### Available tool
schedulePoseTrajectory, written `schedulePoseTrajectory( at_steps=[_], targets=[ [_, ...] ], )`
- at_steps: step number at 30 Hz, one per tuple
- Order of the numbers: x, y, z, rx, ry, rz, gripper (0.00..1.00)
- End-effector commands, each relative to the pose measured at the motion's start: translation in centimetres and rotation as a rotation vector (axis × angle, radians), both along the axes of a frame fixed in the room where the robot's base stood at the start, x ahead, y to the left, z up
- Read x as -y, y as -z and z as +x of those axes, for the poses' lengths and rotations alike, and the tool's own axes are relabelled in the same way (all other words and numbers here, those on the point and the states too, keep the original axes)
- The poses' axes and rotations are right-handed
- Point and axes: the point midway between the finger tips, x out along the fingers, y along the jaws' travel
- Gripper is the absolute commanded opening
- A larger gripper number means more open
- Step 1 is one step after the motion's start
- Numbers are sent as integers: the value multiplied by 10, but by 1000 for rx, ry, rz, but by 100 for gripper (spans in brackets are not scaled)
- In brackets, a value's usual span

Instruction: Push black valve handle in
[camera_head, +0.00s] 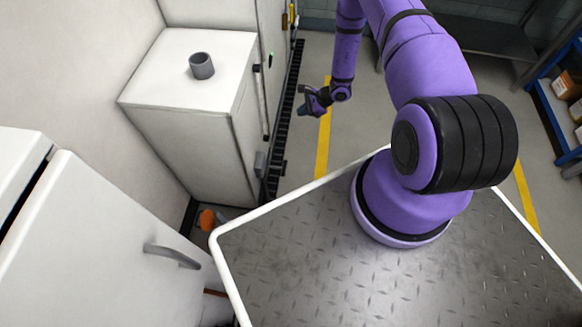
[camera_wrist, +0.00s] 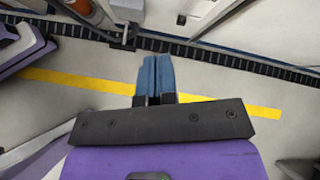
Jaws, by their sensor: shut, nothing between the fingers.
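A small black knob (camera_head: 257,68), which may be the black valve handle, sits on the side of the white cabinet by the black floor track. A small black piece (camera_wrist: 181,19) also shows on a white panel at the top of the wrist view; I cannot tell if it is the same part. My gripper (camera_head: 302,108) is right of the cabinet, apart from it, over the floor. In the wrist view its blue fingers (camera_wrist: 155,62) are shut together and empty, pointing toward the track and the white panels. No contact with the knob is visible.
A white cabinet (camera_head: 190,75) with a grey cup (camera_head: 202,66) on top stands at left. A white door with a grey handle (camera_head: 172,255) is at lower left. A black ridged track (camera_head: 287,120) runs along the floor. Blue shelving (camera_head: 550,110) is at right. Grey floor around the yellow line (camera_head: 323,140) is clear.

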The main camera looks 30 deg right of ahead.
Motion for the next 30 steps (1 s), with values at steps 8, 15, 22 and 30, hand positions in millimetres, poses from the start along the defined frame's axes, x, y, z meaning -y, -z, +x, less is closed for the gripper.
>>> schedulePoseTrajectory(
  at_steps=[8, 15, 22, 30],
  targets=[
    [1, 119, -73, -135, 199, 17, 0],
    [-3, 176, -118, -206, 302, 13, 0],
    [-7, 191, -125, -219, 320, 11, 0],
    [-30, 224, -109, -218, 319, 12, 0]
  ],
)
